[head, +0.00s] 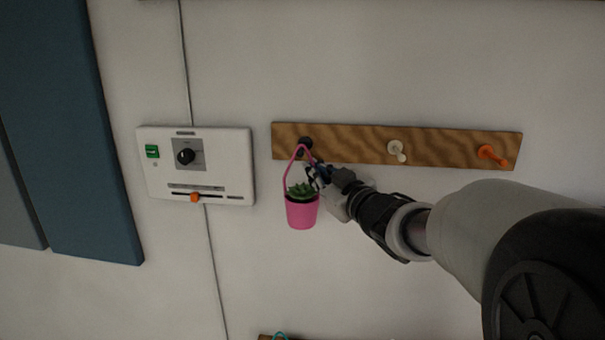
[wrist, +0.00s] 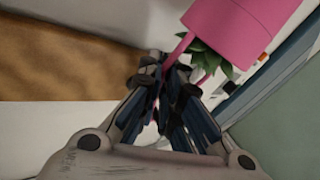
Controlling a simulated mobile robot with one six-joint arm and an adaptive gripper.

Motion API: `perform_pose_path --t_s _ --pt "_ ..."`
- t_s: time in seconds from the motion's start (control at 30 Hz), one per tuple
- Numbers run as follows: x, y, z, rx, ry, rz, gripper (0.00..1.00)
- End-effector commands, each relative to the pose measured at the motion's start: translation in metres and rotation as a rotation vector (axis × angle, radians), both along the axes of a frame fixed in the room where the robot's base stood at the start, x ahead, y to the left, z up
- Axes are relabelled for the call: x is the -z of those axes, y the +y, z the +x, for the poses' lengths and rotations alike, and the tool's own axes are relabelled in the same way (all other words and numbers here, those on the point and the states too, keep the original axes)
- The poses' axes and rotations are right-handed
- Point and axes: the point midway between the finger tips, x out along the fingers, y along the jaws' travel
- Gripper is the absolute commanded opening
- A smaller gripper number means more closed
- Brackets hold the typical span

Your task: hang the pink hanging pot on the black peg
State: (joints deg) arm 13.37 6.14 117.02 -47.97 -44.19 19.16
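The pink hanging pot (head: 302,214) holds a small green plant and hangs roughly upright in front of the wall. Its thin pink handle loop rises to the black peg (head: 305,143), at the left end of the wooden board. The loop's top overlaps the peg in the head view; whether it is around the peg or in front of it I cannot tell. My gripper (head: 315,177) is at the right side of the loop, below the peg. In the wrist view, my gripper (wrist: 168,78) is closed on the handle, with the pot (wrist: 235,30) beyond it. The peg is not clear there.
The wooden board (head: 350,145) also carries a white peg (head: 396,150) and an orange peg (head: 490,154) to the right. A white control panel (head: 220,160) with a knob and slider is on the wall at left. The wall below the board is mostly clear.

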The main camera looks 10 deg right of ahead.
Motion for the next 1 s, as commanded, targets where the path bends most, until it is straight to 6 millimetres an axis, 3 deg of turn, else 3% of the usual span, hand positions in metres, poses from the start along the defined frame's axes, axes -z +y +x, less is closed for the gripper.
perform_pose_path --t_s 0.33,0.67,0.83,1.0 --pt "0.002 0.0 0.0 0.0 0.003 -0.001 0.28" --pt "0.002 -0.001 -0.001 0.001 0.005 -0.002 0.28" --pt "0.001 -0.007 -0.019 0.003 0.002 -0.001 0.28" --pt "0.001 -0.019 -0.054 0.005 0.002 -0.002 0.28"
